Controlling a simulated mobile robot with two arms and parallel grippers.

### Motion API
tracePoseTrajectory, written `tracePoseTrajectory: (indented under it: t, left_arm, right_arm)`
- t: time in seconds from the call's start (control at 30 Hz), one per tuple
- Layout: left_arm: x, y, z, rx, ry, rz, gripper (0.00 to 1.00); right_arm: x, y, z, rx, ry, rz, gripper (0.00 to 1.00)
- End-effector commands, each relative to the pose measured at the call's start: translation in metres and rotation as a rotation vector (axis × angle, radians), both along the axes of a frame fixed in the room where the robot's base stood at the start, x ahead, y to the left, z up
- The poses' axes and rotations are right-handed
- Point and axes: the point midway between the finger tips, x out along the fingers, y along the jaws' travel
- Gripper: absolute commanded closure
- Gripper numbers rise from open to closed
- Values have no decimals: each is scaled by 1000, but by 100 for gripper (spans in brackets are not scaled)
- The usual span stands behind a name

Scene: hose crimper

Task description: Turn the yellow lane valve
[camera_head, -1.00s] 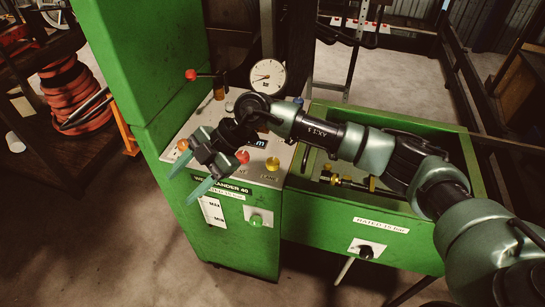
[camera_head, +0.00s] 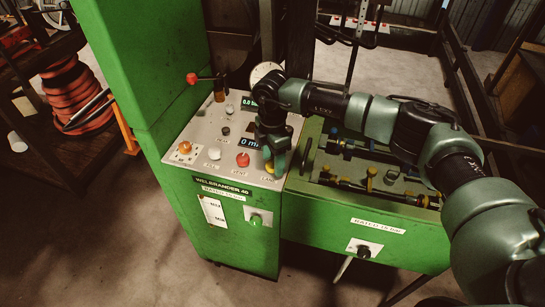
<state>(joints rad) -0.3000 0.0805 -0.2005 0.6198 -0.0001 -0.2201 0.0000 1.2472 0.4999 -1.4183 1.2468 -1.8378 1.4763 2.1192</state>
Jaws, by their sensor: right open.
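My left gripper is not in view.
A red knob (camera_head: 243,159), a white knob (camera_head: 214,153) and an orange knob (camera_head: 185,147) lie left of the gripper. The green trough (camera_head: 345,205) with brass-ended hoses is to the right.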

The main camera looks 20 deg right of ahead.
Motion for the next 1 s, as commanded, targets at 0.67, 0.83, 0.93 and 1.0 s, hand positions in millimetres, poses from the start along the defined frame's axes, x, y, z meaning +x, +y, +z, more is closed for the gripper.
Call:
tracePoseTrajectory:
  t: [0.67,0.83,0.93,1.0]
  left_arm:
    - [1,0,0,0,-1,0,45]
    - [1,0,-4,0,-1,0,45]
    - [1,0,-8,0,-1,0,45]
    - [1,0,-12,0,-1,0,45]
  right_arm:
    - [0,1,-4,1,-1,5,100]
    - [0,1,-5,1,-2,37,100]
    - [0,1,-6,1,-2,79,100]
    - [0,0,-6,1,-2,120,100]
